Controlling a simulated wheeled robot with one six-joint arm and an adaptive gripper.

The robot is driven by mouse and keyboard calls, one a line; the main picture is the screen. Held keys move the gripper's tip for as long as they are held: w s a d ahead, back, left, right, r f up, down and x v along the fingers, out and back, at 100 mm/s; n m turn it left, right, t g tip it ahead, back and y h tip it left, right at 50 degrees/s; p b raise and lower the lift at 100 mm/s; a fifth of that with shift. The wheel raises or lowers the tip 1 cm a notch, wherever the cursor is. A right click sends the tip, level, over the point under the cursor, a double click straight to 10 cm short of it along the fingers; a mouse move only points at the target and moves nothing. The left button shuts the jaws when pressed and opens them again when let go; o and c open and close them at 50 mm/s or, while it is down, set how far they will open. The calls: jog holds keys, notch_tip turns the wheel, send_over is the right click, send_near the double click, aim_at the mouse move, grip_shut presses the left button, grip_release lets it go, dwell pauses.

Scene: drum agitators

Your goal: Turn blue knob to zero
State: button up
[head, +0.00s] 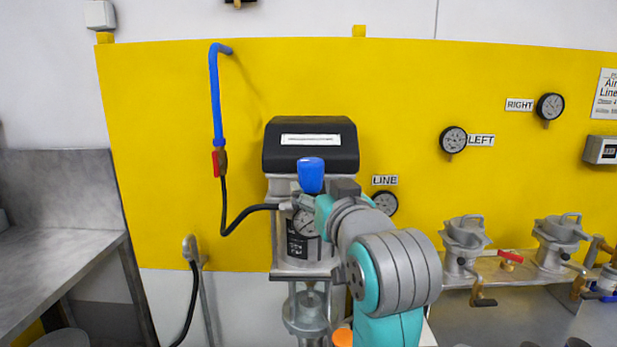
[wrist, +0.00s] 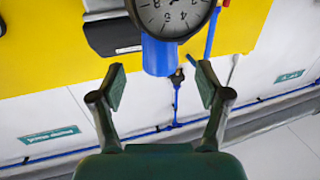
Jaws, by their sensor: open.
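The blue knob (head: 311,175) stands upright above a round pressure gauge (head: 305,221) on the front of the drum agitator unit. In the wrist view the blue knob (wrist: 158,55) lies between and slightly beyond the fingertips of my gripper (wrist: 160,80). The gripper is open, with a visible gap on both sides of the knob. The gauge face (wrist: 175,14) shows at the top edge of the wrist view, partly cut off. In the head view my arm reaches in from the lower right, and its fingers are hard to make out beside the gauge.
A black-topped housing (head: 310,145) sits behind the knob. A black hose (head: 245,215) runs from the gauge's left to a red valve (head: 219,162). The line gauge (head: 385,202) is close on the right. A metal table (head: 60,210) stands at left.

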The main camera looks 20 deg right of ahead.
aim_at(314, 180)
jog(key=w, duration=0.7)
jog(key=shift+w+d, duration=0.15)
jog(key=shift+d, duration=0.05)
jog(key=c, duration=1.2)
